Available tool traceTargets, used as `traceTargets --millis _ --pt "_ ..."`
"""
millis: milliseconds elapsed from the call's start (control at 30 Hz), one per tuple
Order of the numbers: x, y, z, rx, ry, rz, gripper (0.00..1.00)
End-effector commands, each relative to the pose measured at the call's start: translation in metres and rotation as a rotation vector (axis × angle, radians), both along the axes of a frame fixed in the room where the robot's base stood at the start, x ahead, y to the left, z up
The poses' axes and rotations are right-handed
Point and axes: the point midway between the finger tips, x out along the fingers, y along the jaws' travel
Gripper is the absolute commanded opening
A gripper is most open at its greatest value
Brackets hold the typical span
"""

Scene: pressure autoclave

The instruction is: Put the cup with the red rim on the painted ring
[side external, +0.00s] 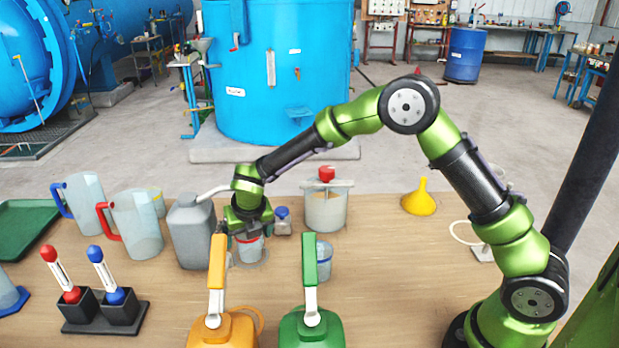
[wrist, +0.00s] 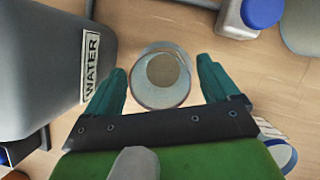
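The cup with the red rim (side external: 250,249) stands upright on the table, directly below my gripper (side external: 249,229) in the side view. In the wrist view a clear round cup (wrist: 161,92) lies between the fingertips of my gripper (wrist: 162,78), with a gap on both sides; its rim colour is not clear there. My gripper is open and points down. A pale grey round patch (side external: 262,264) shows around the cup's base; I cannot tell whether it is the painted ring.
A grey water jug (side external: 190,235) stands close left of my gripper. A blue-capped bottle (side external: 282,222) and a red-knobbed pot (side external: 325,207) stand behind right. A blue-rimmed cup (side external: 323,262) is to the right. Orange (side external: 217,260) and green (side external: 310,260) handles rise in front.

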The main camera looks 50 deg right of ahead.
Motion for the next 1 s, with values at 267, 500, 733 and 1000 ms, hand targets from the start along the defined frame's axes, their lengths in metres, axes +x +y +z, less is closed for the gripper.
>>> traceTargets --millis 267,500,733,1000 --pt "0.0 0.0 0.003 0.001 -0.001 -0.001 0.88" --pt "-0.012 0.005 0.037 0.001 -0.006 0.0 0.88" --pt "-0.029 0.013 0.083 0.002 -0.005 -0.001 0.88" --pt "-0.042 0.017 0.112 0.002 -0.002 -0.004 0.88"
